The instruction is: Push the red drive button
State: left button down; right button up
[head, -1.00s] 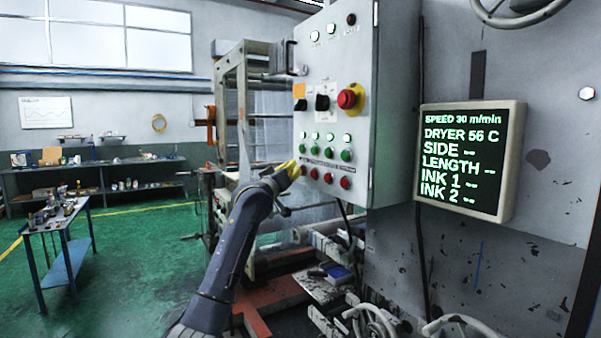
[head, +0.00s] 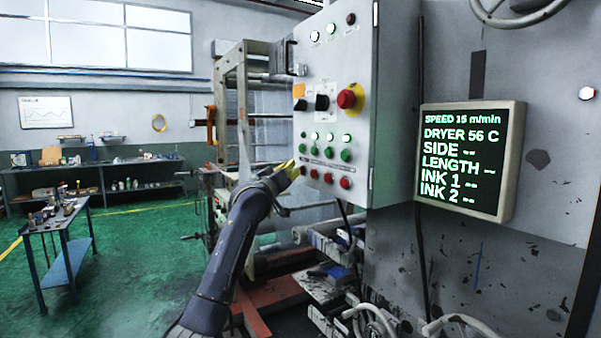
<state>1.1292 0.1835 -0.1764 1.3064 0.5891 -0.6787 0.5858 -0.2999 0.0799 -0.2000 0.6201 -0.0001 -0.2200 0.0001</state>
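A grey control cabinet (head: 335,100) stands at centre with a bottom row of red buttons, the clearest being one red button (head: 328,178) and another red button (head: 344,183). Their labels are too small to read. My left gripper (head: 292,168), with yellow fingertips held together as one narrow wedge, is at the leftmost red button (head: 302,171) of the row. The tips overlap or touch its edge; contact cannot be told for certain. The gripper holds nothing visible. My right gripper is not in view.
Green buttons (head: 346,155) sit just above the red row, and a red mushroom knob (head: 347,99) on yellow higher up. A screen (head: 465,160) at right reads SPEED 15 m/min. A blue table (head: 62,240) stands at left on open green floor.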

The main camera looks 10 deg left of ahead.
pick_arm(q)
jog(key=shift+s+a, duration=0.35)
jog(key=shift+a, duration=0.1)
jog(key=shift+s+a, duration=1.75)
dwell(1.0)
